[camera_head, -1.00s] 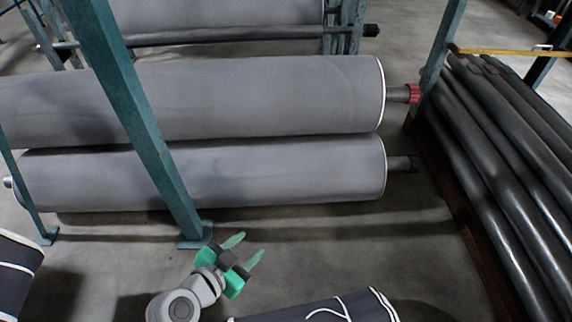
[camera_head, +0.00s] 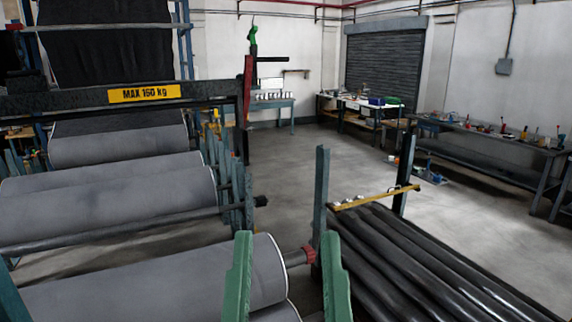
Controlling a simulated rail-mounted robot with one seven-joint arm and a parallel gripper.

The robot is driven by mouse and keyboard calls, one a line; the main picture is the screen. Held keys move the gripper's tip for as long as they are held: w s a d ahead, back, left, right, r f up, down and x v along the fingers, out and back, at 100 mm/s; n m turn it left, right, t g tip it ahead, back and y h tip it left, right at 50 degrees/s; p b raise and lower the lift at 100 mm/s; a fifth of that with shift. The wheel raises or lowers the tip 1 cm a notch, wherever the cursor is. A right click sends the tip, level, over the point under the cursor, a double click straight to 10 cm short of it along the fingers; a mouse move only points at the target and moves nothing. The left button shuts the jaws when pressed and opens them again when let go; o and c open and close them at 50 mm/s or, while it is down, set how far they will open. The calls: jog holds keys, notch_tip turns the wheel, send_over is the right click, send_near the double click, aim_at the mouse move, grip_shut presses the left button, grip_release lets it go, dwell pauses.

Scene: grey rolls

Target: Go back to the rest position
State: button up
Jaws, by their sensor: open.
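My gripper (camera_head: 287,240) is at the bottom centre of the head view, close to the camera. Its two green fingers point up and stand wide apart. It is open, with nothing held between the fingers. A large grey roll (camera_head: 160,288) shows behind and between the fingers, apparently farther away. The rest of my arm is out of the picture.
More grey rolls (camera_head: 100,210) lie on racks at left, under a dark beam with a yellow load sign (camera_head: 144,93). The central floor (camera_head: 300,165) is clear; workbenches (camera_head: 490,135) line the back.

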notch_tip(320, 180, up, 23)
jog(key=p, duration=1.9)
jog(key=shift+a, duration=0.15)
